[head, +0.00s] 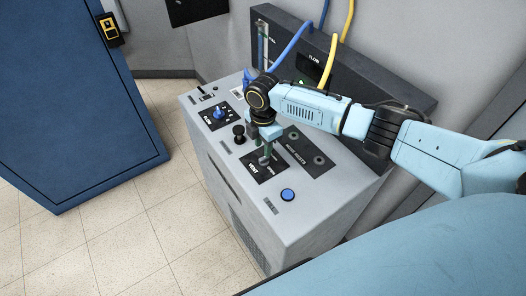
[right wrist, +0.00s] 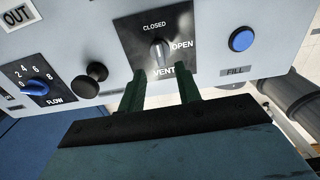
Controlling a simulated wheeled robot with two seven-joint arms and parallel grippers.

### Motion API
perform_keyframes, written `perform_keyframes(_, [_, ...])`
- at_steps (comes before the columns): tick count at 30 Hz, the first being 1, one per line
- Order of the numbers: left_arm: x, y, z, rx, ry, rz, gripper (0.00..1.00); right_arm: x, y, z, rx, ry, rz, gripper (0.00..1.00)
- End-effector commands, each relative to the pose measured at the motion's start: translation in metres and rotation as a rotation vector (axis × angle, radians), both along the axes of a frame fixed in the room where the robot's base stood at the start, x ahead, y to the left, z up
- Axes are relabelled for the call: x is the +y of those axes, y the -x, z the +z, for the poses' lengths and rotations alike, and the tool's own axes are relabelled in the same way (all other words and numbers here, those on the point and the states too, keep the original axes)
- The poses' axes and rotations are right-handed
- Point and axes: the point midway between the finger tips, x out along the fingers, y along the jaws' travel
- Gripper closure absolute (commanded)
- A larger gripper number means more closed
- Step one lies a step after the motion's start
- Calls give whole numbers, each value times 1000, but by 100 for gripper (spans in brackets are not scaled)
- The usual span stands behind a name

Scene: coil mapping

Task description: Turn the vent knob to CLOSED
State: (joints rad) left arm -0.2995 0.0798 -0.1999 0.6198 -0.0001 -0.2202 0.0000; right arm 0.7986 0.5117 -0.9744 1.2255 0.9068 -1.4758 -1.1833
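The vent knob (right wrist: 159,50) is a small grey knob on a black plate (right wrist: 129,34) in the right wrist view. The plate reads CLOSED above the knob, OPEN to its right and VENT below. I cannot tell surely which label the knob points to. In the head view the vent knob (head: 265,160) sits near the front of the grey console, partly behind my gripper. My right gripper (right wrist: 163,73) is open, its two green fingers apart, with their tips just short of the knob and to either side of it. It also shows in the head view (head: 263,147). My left gripper is not in view.
A blue FILL button (right wrist: 241,39), a black round knob (right wrist: 90,80) and a blue FLOW knob (right wrist: 34,87) flank the vent plate. In the head view, a dark back panel (head: 385,92) with blue and yellow hoses rises behind the console (head: 225,160).

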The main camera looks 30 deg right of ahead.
Motion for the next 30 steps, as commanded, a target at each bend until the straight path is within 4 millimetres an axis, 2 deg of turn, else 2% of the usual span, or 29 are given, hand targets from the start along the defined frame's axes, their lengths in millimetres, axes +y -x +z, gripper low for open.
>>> perform_keyframes(1, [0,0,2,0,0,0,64,0,-1,14,-4,-1,3,66])
perform_keyframes(6, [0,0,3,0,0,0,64,0,0,50,-2,0,2,66])
perform_keyframes(12, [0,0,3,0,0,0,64,0,0,77,-1,-1,0,66])
perform_keyframes(17, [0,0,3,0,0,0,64,0,0,84,2,0,1,66])
perform_keyframes(30, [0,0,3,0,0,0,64,0,0,84,1,0,1,66])
